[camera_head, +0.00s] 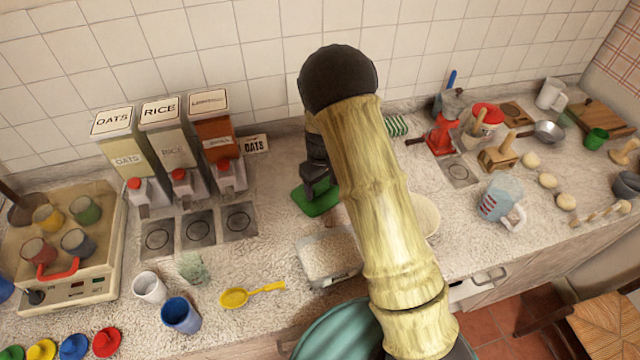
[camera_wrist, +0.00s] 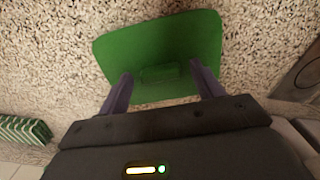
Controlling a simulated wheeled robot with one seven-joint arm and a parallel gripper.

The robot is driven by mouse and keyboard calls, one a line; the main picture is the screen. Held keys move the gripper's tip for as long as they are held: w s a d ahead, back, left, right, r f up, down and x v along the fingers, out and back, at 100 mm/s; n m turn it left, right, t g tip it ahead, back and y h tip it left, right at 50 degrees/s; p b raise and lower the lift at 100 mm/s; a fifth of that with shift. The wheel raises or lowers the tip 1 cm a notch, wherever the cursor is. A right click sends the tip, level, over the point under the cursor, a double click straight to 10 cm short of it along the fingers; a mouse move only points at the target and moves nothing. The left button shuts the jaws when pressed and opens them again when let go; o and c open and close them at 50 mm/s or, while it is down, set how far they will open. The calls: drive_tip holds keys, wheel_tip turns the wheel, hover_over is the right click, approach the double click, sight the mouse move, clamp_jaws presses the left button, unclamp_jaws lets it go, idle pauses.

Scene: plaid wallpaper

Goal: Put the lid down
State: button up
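The lid (camera_head: 312,203) is a flat green rectangle with rounded corners. It appears to lie on the speckled counter, near the middle of the head view. In the wrist view the lid (camera_wrist: 160,42) fills the top centre, with a low raised handle on its near part. My gripper (camera_wrist: 160,72) is just above the lid, its two fingers wide apart on either side of the handle. I see no clear contact between fingers and handle. In the head view my gripper (camera_head: 316,190) points down over the lid, and its fingertips are hard to make out.
A clear container (camera_head: 330,262) with pale contents stands just in front of the lid, partly behind my arm. Dispensers (camera_head: 175,150) stand to the left, and a yellow spoon (camera_head: 250,294) lies at front left. A green striped object (camera_head: 397,126) lies behind my arm.

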sight(321, 187)
drive_tip(key=shift+w+r, duration=0.1)
drive_tip(key=shift+r, duration=0.65)
wheel_tip(321, 187, up, 11)
drive_tip(key=b, duration=0.2)
drive_tip(key=shift+s, duration=0.2)
drive_tip(key=shift+w+f, duration=0.1)
drive_tip(key=s+d+r+m+t, duration=0.1)
drive_tip(key=s+d+m, duration=0.2)
drive_tip(key=s, duration=0.7)
drive_tip(key=s+d+r+m+t, duration=0.1)
drive_tip(key=s+d+m, duration=0.2)
drive_tip(key=s+d, duration=0.5)
drive_tip(key=shift+s+r+m+t, duration=0.2)
drive_tip(key=shift+s+m+t, duration=0.15)
drive_tip(key=shift+s, duration=0.8)
